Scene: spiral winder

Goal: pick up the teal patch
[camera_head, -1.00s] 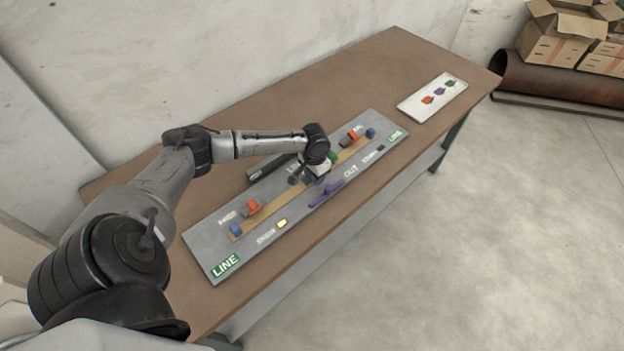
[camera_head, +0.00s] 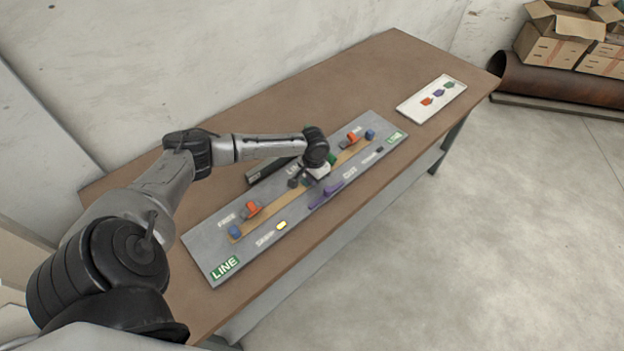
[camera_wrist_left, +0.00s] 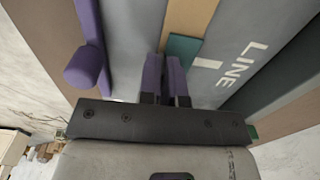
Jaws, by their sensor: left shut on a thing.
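The teal patch (camera_wrist_left: 184,46) shows in the left wrist view at the fingertips, over the end of a tan strip (camera_wrist_left: 188,15). My left gripper (camera_wrist_left: 166,62) has its two purple-looking fingers close together, shut on the teal patch, part of which they hide. In the head view my left gripper (camera_head: 312,181) is over the middle of the grey board (camera_head: 205,245), and I cannot make out the patch under it. How far the patch is off the strip is unclear. My right gripper is not in view.
A purple lever (camera_head: 327,194) lies close in front of the gripper. Orange blocks (camera_head: 252,208) and blue knobs (camera_head: 235,231) stand near the strip's ends. A black bar (camera_head: 268,169) lies behind. A white card (camera_head: 432,98) lies far right. Bare brown table surrounds the board.

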